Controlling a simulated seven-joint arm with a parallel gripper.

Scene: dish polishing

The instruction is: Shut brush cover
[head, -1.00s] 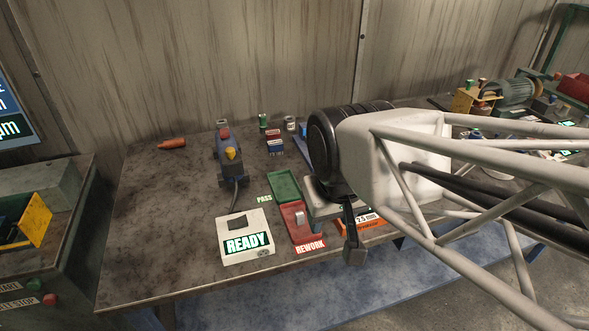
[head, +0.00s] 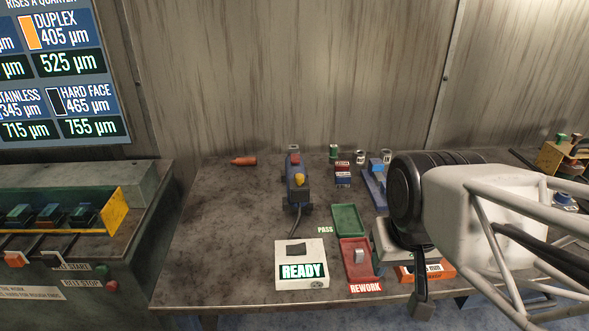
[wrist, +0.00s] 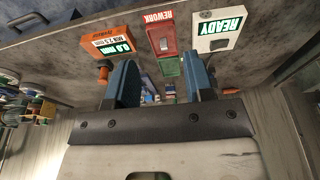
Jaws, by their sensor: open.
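No part in view is labelled as the brush cover. The closest match is a yellow upright panel (head: 116,213) at the right end of an open bay in the grey-green machine at the left of the head view. Inside the bay several dark blocks (head: 50,214) sit in a row. My gripper (wrist: 160,62) is open and empty in the wrist view, its two blue fingers apart. In the head view the gripper end (head: 422,295) hangs over the front right of the bench, well right of the machine. Whether anything connects to the yellow panel cannot be told.
The bench (head: 225,215) holds a READY box (head: 302,253), a green tray (head: 348,219), a red REWORK tray (head: 354,245), an orange gauge (head: 440,272) and a blue tool (head: 297,182). Its left side is mostly clear. Red and green buttons (head: 111,286) mark the machine's front.

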